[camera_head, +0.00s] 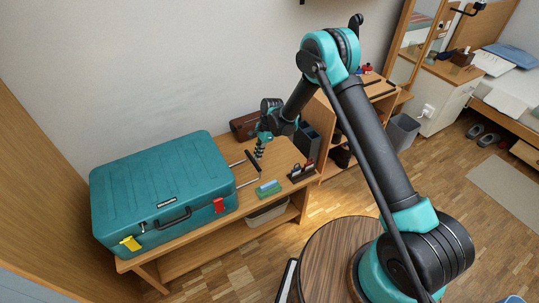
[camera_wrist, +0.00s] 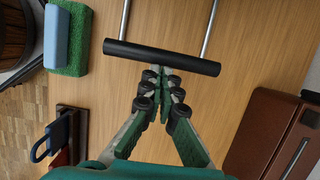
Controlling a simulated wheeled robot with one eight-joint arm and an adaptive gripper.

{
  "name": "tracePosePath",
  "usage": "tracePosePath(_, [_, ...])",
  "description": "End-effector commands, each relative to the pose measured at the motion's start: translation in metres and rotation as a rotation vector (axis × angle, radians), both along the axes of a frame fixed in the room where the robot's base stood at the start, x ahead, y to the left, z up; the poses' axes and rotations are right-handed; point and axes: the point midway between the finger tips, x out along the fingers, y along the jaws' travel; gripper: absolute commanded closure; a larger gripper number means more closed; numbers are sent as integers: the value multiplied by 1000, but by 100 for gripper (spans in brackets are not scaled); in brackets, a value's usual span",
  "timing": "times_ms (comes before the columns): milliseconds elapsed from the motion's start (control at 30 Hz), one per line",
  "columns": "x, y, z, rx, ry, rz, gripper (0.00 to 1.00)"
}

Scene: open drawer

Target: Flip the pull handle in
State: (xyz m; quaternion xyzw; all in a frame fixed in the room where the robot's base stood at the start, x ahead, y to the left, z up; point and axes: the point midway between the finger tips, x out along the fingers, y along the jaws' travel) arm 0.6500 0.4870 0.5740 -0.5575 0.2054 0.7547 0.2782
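The teal suitcase (camera_head: 160,175) lies on the wooden bench at the left. Its pull handle, a black bar (camera_head: 252,161) on two metal rods, is extended out of the suitcase's right side over the bench. In the wrist view the black bar (camera_wrist: 125,50) crosses the upper middle, with the rods running up out of the frame. My gripper (camera_head: 259,156) points down beside the bar's outer side. In the wrist view my gripper (camera_wrist: 160,70) has its fingertips together at the bar's lower edge. The bar is not between the fingers; I cannot tell whether they touch it.
A green block (camera_head: 268,190) with a blue piece on it and a dark holder (camera_head: 301,173) lie near the bench's front edge. A brown case (camera_wrist: 275,135) is at the back. A pale basket (camera_head: 267,213) sits below the bench top. Bare wood surrounds the handle.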

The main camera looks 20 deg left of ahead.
Motion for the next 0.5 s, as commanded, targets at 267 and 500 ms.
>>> tracePosePath(267, [-49,43,0,1,1,4,100])
tracePosePath(500, [-69,61,0,1,1,0,100])
